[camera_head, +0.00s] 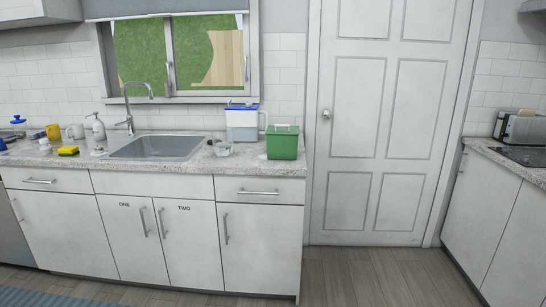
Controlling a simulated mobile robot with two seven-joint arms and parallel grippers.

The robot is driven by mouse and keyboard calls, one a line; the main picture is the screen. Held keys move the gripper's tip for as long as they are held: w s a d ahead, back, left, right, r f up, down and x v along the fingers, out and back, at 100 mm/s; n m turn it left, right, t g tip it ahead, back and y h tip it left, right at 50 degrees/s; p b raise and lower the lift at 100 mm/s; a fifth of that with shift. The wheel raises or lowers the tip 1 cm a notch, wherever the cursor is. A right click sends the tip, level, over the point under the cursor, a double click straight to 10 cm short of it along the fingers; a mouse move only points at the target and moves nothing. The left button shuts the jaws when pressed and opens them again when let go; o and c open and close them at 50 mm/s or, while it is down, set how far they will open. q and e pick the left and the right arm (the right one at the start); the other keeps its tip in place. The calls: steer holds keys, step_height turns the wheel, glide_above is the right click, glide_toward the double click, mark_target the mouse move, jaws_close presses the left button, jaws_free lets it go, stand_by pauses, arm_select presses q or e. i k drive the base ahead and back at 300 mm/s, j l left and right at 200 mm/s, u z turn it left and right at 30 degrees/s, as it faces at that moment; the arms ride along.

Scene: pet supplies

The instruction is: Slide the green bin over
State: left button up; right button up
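The green bin (282,146) stands upright on the right end of the granite counter (240,168), close to the counter's right edge. Neither of my grippers is in the head view, and nothing touches the bin from my side.
A blue-and-white container (242,122) stands behind and left of the bin. A small clear bowl (223,149) sits between the bin and the sink (160,147). A sponge (68,150), soap bottle (95,126) and mugs are at left. Floor (365,278) in front is clear.

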mark_target(281, 148)
steer(key=i+j+z, duration=0.25)
steer(key=i+j, duration=1.65)
steer(key=i, duration=0.15)
